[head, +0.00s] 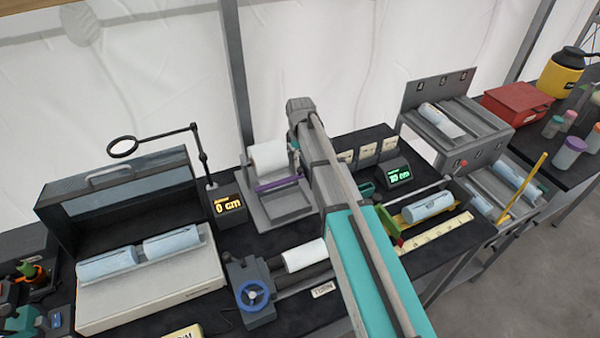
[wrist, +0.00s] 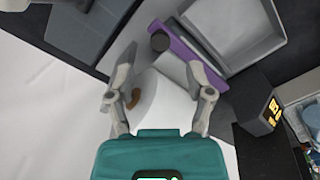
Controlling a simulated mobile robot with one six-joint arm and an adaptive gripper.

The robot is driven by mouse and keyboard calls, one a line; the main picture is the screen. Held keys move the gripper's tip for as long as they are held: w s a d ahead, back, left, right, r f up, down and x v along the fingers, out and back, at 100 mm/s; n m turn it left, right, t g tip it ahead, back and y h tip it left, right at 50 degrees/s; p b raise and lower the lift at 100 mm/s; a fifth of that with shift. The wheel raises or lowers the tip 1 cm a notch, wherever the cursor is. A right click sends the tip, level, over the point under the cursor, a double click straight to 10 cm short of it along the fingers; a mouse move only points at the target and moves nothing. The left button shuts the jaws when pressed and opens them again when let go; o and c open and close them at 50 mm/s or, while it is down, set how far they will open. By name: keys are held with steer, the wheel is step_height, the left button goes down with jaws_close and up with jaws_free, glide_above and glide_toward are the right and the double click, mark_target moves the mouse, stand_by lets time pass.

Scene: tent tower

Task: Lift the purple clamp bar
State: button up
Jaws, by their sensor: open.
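In the head view my arm hides most of the gripper.
A display reading 0 cm (head: 228,206) stands left of the holder, with a magnifier (head: 124,146) on a stand behind it. A lathe-like device with a blue wheel (head: 253,294) is in front. A green-lit display (head: 393,179) stands to the right. A grey tray (wrist: 235,30) adjoins the bar.

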mark_target(300, 169)
steer(key=shift+f+b, duration=2.3)
steer(key=shift+f, duration=0.35)
jaws_close()
